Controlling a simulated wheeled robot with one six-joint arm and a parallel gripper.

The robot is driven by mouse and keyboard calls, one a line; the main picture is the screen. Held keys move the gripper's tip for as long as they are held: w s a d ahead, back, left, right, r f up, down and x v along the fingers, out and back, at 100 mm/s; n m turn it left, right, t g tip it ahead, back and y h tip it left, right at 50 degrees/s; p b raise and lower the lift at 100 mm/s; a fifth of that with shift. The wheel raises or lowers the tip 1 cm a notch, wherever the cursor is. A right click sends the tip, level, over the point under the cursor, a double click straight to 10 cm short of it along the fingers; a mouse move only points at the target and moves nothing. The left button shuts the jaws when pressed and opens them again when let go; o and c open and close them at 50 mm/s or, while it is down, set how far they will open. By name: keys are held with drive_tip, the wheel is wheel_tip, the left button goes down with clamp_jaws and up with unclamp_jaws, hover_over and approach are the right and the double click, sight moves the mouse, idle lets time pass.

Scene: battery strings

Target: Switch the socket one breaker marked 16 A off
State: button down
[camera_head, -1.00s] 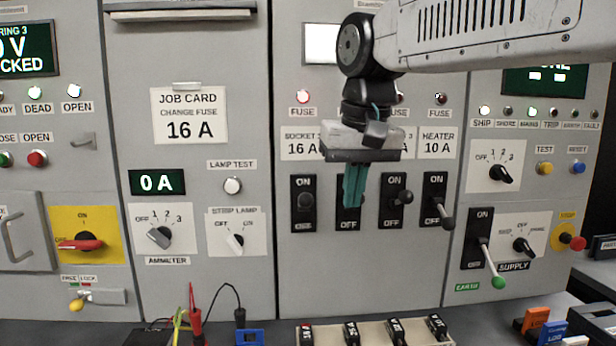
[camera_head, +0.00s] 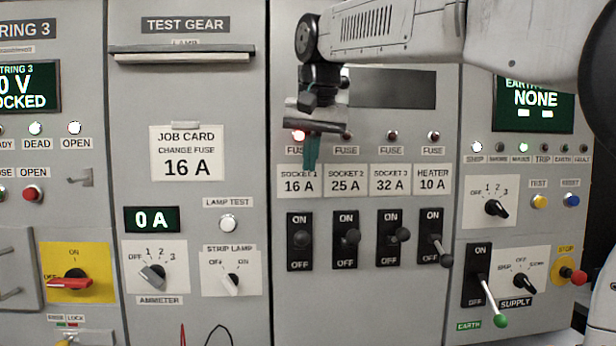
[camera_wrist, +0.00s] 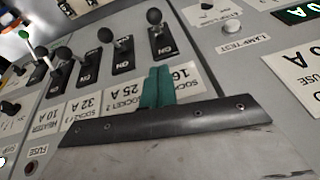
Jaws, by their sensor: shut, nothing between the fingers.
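The socket one breaker (camera_head: 300,241) is a black switch under the "SOCKET 1 16 A" label (camera_head: 299,181). Its round knob sits at about the same height as those of sockets 2 and 3, higher than the heater's. It is also in the wrist view (camera_wrist: 163,45), upside down, with its knob standing out. My gripper (camera_head: 310,165) is shut and empty. Its green fingers are above the breaker in the head view, in front of the label's top edge and partly covering the FUSE label. In the wrist view the fingers (camera_wrist: 157,75) cover part of the labels. Contact with the panel cannot be told.
Breakers for socket 2 (camera_head: 345,241), socket 3 (camera_head: 393,238) and heater (camera_head: 432,238) stand close to the right. The heater lever points down. The lamp test button (camera_head: 228,224) and strip lamp switch (camera_head: 233,279) are left. The earth lever (camera_head: 490,300) sticks out farther right.

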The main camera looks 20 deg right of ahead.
hover_over(301, 241)
drive_tip(key=w+d, duration=0.2)
drive_tip(key=w, duration=0.1)
wheel_tip(301, 241, down, 8)
drive_tip(key=shift+s+a+f, duration=0.1)
drive_tip(key=shift+s+f, duration=0.15)
drive_tip(key=shift+f, duration=0.35)
drive_tip(key=shift+s+a+f, duration=0.1)
drive_tip(key=shift+s+f, duration=0.15)
drive_tip(key=shift+f, duration=0.3)
drive_tip(key=shift+s+f, duration=0.1)
drive_tip(key=shift+f, duration=0.25)
drive_tip(key=shift+a+f, duration=0.1)
drive_tip(key=shift+f, duration=0.1)
drive_tip(key=shift+s, duration=0.25)
